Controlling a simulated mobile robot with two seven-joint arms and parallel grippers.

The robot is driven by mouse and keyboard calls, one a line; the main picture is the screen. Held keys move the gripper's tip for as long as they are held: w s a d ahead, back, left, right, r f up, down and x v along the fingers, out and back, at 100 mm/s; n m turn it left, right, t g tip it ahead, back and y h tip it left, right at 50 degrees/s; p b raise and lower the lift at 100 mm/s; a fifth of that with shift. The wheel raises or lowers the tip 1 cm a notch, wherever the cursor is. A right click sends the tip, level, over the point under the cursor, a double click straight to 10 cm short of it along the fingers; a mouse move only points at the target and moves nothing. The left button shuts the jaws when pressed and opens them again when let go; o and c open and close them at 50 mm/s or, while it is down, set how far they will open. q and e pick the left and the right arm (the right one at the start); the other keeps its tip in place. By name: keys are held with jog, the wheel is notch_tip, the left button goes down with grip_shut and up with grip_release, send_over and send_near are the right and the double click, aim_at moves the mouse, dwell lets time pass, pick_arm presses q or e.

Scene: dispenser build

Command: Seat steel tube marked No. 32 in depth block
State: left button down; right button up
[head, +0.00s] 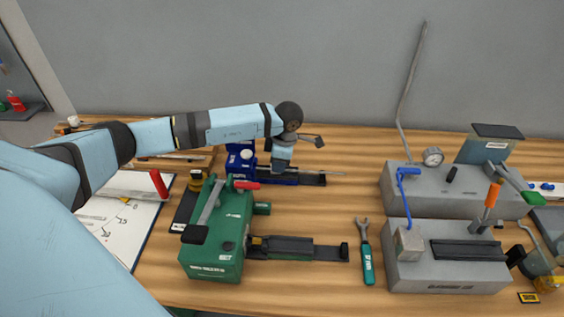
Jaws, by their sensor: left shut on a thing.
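My left arm reaches in from the left, and its wrist bends down over a blue bench device at the back middle. My left gripper (281,168) is small and partly hidden there. It is shut on a thin steel tube (331,173), which sticks out to the right, roughly level, just above the device's dark rail (308,180). The marking on the tube is too small to read. I cannot tell which thing is the depth block, or whether the tube touches the blue device (241,160). My right gripper is not in view.
A green device (217,235) with a dark slide stands in front. A green-handled wrench (367,258) lies right of it. Two grey blocks (410,275) with levers and a gauge (433,156) fill the right. A drawing sheet (115,225) lies left.

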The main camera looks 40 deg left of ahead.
pick_arm(q)
jog(key=shift+s+a, duration=0.15)
jog(key=shift+a, duration=0.1)
jog(key=shift+s+a, duration=0.45)
jog(key=shift+a, duration=0.3)
jog(key=c, duration=0.6)
grip_release()
jog(key=shift+r, duration=0.1)
jog(key=shift+r+p, duration=1.8)
jog(key=shift+r, duration=1.6)
jog(key=shift+d+f, duration=0.1)
